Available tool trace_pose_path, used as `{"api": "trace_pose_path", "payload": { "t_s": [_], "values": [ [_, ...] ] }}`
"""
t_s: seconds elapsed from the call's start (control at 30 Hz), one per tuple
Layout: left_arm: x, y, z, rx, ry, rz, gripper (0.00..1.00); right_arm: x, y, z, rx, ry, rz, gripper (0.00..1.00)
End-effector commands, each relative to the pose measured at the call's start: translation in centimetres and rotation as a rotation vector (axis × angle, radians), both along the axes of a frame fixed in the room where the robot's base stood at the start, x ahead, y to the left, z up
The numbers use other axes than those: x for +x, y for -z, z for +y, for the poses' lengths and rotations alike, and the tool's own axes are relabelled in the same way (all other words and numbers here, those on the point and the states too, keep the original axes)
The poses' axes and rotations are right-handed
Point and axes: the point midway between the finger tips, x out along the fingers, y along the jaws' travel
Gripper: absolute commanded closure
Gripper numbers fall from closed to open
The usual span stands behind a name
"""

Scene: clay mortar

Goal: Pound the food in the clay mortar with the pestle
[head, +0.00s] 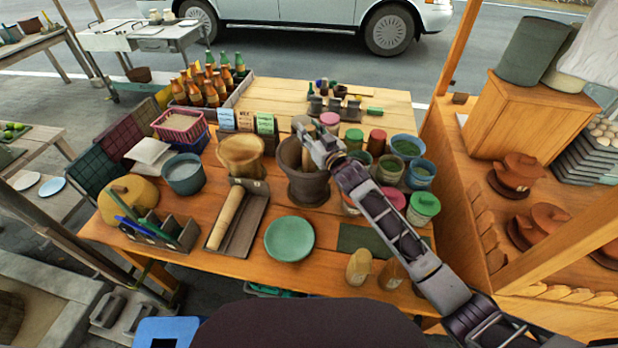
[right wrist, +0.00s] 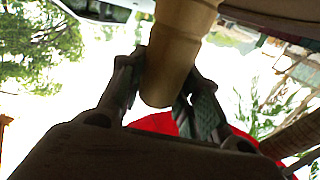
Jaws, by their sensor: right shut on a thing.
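The dark brown clay mortar (head: 308,188) stands upright on the wooden table, right of the middle of the head view. My right gripper (head: 318,142) is over its rim, its arm coming in from the lower right. In the right wrist view the gripper (right wrist: 165,95) is shut on a pale wooden pestle (right wrist: 178,50), whose rounded end shows between the two fingers. In the head view the gripper covers much of the pestle. The food inside the mortar cannot be made out. My left gripper is not in view.
A wooden pot (head: 240,158) stands left of the mortar. A grey tray (head: 252,222) with a wooden rod and a green plate (head: 290,238) lie in front. Blue tubs and lidded jars (head: 424,206) crowd the right. Two small bottles (head: 358,268) stand near the front edge.

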Motion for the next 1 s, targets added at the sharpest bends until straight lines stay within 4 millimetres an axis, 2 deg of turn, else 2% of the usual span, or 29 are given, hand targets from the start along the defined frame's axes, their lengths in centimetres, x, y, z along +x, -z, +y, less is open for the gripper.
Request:
{"api": "trace_pose_path", "payload": {
  "t_s": [0.47, 1.0],
  "values": [
    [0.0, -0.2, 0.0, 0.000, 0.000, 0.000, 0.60, 0.0, 0.1, 0.0, 0.000, 0.000, 0.002, 1.00],
    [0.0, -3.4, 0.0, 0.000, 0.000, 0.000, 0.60, 0.0, -3.7, 0.0, 0.001, 0.000, -0.002, 1.00]
  ]
}}
